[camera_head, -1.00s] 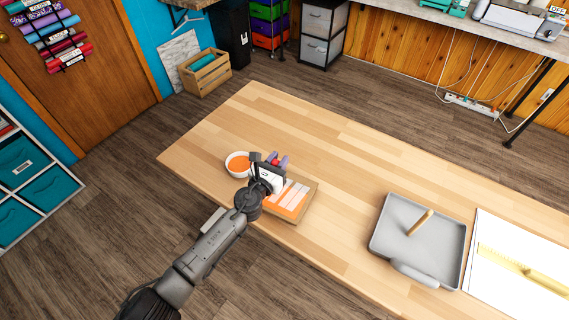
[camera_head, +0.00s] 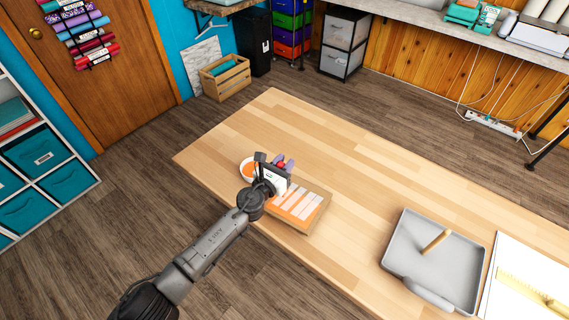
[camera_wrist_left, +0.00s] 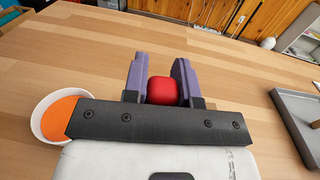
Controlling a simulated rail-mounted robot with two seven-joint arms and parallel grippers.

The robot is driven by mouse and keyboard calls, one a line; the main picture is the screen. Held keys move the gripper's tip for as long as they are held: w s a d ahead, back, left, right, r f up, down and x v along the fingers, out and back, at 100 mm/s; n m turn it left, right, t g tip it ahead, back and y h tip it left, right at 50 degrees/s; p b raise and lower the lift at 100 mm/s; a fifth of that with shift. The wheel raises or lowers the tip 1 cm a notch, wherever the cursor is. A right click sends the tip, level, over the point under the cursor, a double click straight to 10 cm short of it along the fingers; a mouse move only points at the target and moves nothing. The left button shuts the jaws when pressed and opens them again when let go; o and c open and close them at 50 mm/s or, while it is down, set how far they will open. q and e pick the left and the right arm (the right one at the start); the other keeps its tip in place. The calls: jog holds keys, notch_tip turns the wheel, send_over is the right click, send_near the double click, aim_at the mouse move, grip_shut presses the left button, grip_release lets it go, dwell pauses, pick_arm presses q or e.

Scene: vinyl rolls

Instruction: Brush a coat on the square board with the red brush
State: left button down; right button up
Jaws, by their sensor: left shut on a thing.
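The square board (camera_head: 301,205) lies near the table's front edge in the head view, with orange and pale stripes on its face and a tan margin. My left gripper (camera_head: 285,165) is over or just behind the board's back left corner, beside the bowl. It is shut on the red brush (camera_wrist_left: 166,91), whose red rounded end shows between the purple fingers in the left wrist view. The brush's bristles are hidden. A white bowl (camera_wrist_left: 39,127) of orange paint is left of the gripper; it is partly covered by the gripper in the head view. My right gripper is out of view.
A grey tray (camera_head: 404,240) holding an object with a wooden handle (camera_head: 436,242) stands to the right. Beyond it lies a white sheet (camera_head: 505,268) with a yellow ruler (camera_head: 520,288). The table (camera_head: 350,165) behind and right of the board is clear.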

pick_arm(q)
jog(key=shift+b+x, duration=1.95)
jog(key=shift+x, duration=0.45)
jog(key=shift+s+d, duration=0.1)
jog(key=s+d+p, duration=0.4)
jog(key=s+d, duration=0.3)
jog(key=d, duration=0.2)
jog(key=shift+d, duration=0.35)
jog(key=shift+s, duration=0.1)
jog(key=shift+a, duration=0.1)
